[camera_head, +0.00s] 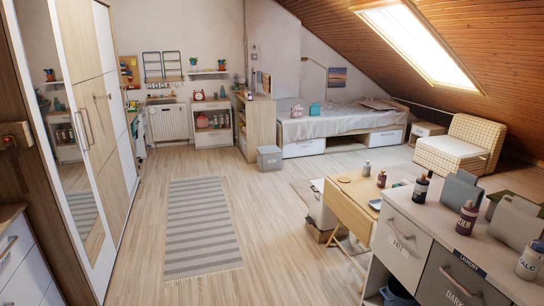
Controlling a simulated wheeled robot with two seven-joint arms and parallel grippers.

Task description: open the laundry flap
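A white and grey cabinet at the lower right has a dark "LAUNDRY" label (470,263) near its top edge. A white front panel (398,258) has a bar handle and a short word that is hard to read. Beside it, a grey front panel (462,288) has a bar handle and the word "DARK". Both panels look closed, and the grey one is cut off by the bottom edge. I cannot tell which panel is the laundry flap. Neither of my grippers is in view.
Bottles (467,217) and grey containers (460,188) stand on the cabinet top. A wooden folding table (352,205) is just behind the cabinet. A blue bucket (398,294) is low at its left end. The floor around the striped rug (199,225) is clear.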

